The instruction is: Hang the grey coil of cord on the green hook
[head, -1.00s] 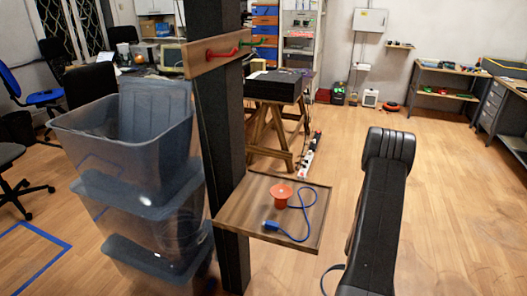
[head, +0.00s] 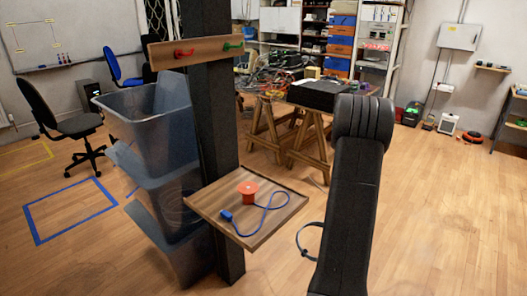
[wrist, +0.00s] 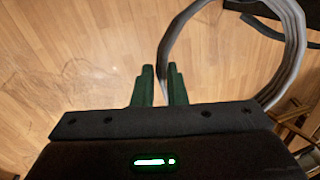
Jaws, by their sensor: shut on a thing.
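The green hook (head: 232,46) sticks out of the right part of a wooden board on a dark post in the head view. A red hook (head: 183,53) is to its left. Both look empty. My gripper (wrist: 158,72) shows in the wrist view with its green fingers close together, shut on the grey coil of cord (wrist: 292,35). The coil arcs from the fingertips up and to the right, partly cut off by the picture. In the head view, part of a thin dark loop, seemingly the coil (head: 300,246), shows left of my arm, low and right of the hook; the gripper is hidden there.
A wooden shelf (head: 205,205) on the post holds an orange spool (head: 247,192) and a blue cord (head: 270,222) below the hooks. Stacked clear bins (head: 140,120) stand left of the post. A trestle table (head: 318,95) is behind. Floor right of the shelf is open.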

